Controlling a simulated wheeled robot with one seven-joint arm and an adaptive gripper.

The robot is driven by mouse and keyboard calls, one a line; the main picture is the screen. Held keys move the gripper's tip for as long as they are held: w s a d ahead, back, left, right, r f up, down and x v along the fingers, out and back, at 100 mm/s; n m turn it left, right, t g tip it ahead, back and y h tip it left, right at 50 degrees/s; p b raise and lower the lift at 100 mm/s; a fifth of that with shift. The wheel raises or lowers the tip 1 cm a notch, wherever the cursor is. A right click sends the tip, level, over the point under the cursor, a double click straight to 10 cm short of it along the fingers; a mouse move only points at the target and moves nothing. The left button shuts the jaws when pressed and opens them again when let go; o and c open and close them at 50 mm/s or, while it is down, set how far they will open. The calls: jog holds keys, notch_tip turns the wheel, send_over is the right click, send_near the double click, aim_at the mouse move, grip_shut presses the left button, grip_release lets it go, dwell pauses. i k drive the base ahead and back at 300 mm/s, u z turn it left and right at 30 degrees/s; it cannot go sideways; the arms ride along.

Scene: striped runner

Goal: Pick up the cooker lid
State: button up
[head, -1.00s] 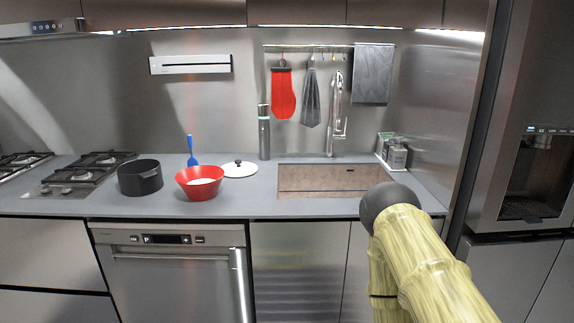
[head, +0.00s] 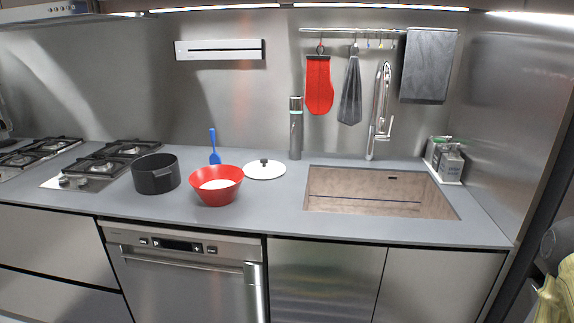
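The cooker lid (head: 265,170) is a flat white disc with a small dark knob. It lies on the grey counter between the red bowl and the sink. The black pot (head: 156,174) stands to its left, open at the top. My gripper is not in view; only part of my arm shows at the lower right edge, well away from the lid.
A red bowl (head: 216,190) with white contents stands left of the lid, with a blue utensil (head: 214,147) behind it. The sink (head: 378,203) opens to the right. A tall grey bottle (head: 295,130) stands behind. Hobs (head: 112,160) are at left.

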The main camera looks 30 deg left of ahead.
aim_at(264, 169)
jog(key=u, duration=0.4)
jog(key=i, duration=0.8)
jog(key=z, duration=0.7)
jog(key=k, duration=1.1)
jog(key=u, duration=1.4)
